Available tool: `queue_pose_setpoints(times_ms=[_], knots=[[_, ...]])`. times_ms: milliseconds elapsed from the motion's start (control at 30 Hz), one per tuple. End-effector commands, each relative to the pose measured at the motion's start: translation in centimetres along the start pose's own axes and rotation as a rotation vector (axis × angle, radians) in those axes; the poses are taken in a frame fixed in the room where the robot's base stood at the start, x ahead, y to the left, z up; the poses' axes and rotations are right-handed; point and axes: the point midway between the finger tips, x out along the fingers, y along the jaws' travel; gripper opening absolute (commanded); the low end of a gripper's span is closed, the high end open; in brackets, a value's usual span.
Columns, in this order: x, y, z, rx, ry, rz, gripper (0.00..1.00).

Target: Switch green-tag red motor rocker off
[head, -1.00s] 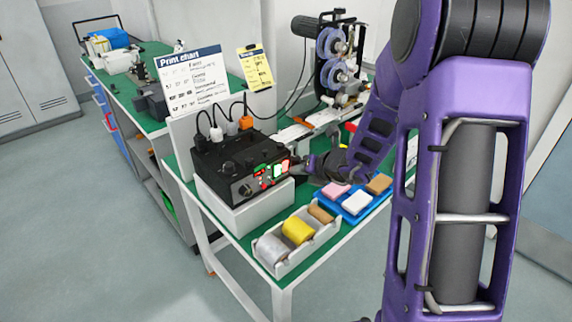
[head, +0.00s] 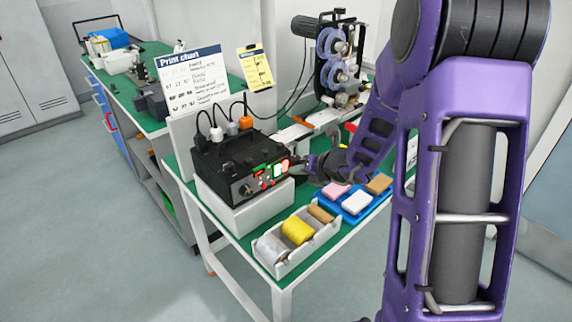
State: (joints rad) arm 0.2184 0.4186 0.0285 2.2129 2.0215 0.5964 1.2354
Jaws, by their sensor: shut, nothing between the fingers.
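The black control box (head: 240,165) stands on a white block on the green-topped table. Its front panel carries a dark knob (head: 247,189), small red and green parts, and lit rockers. A green-lit rocker (head: 277,171) sits beside a red-lit rocker (head: 285,167) at the panel's right end. The tags are too small to read, so I cannot tell which is the green-tag red one. My gripper (head: 297,168) is shut and empty, with its tip close to the right end of the panel. I cannot tell whether it touches the red-lit rocker.
A white tray (head: 270,272) of ribbon rolls lies in front of the box. A blue tray (head: 347,217) with coloured pads lies below my gripper. A reel machine (head: 337,60) stands behind.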

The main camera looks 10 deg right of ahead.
Motion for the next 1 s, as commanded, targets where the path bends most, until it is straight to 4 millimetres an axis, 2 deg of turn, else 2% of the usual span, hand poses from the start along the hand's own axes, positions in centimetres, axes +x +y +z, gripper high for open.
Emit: queue_pose_setpoints(times_ms=[1000], knots=[[0.62, 0.46, 0.44, 0.0, 0.0, 0.0, 0.0]])
